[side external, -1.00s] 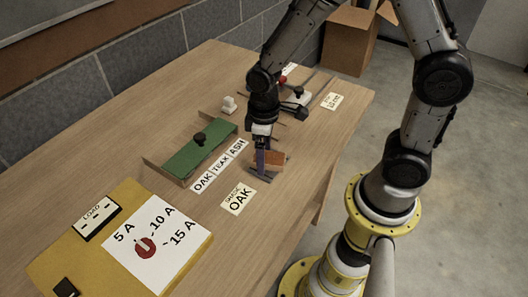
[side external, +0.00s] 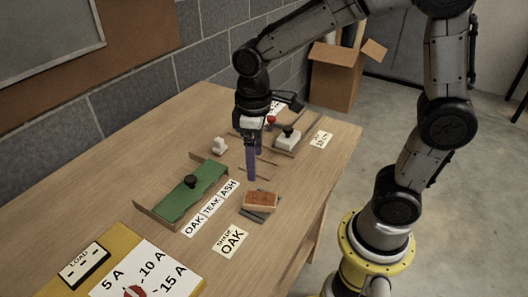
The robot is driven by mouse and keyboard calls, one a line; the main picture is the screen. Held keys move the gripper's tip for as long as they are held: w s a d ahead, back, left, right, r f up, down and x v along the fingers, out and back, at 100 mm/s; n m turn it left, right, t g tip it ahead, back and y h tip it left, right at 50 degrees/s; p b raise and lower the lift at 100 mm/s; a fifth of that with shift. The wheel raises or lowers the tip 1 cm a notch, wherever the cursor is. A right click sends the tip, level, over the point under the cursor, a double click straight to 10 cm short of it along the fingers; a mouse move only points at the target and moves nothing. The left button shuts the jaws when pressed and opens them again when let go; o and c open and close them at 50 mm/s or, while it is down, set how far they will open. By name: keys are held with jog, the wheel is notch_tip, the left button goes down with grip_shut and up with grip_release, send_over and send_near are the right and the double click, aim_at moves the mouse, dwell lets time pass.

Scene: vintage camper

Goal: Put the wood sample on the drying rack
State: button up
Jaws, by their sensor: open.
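An orange-brown block (side external: 261,198), which looks like the wood sample, lies on a dark grey slab (side external: 258,215) near the right edge of the wooden table. My gripper (side external: 251,178) points down with purple fingers, behind the block and apart from it. It is open, with nothing visible between the fingers. Thin dark rods (side external: 266,161) lie beside and behind the fingers; they may be part of the drying rack, but I cannot tell. My gripper partly hides that area.
A green board with a black knob (side external: 190,182) and OAK, TEAK, ASH labels (side external: 211,208) are left of the block. An OAK card (side external: 231,239) lies in front. A white block with a black knob (side external: 287,139) stands behind. A yellow panel (side external: 106,243) fills the front left.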

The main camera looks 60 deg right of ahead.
jog(key=s+d+r+m+t, duration=0.2)
jog(key=s+r, duration=0.1)
jog(key=s, duration=0.3)
jog(key=s+d+r+m+t, duration=0.2)
jog(key=s+r+t, duration=0.1)
jog(key=s, duration=0.4)
jog(key=shift+r+t, duration=0.3)
jog(key=shift+r, duration=0.4)
jog(key=shift+s, duration=0.1)
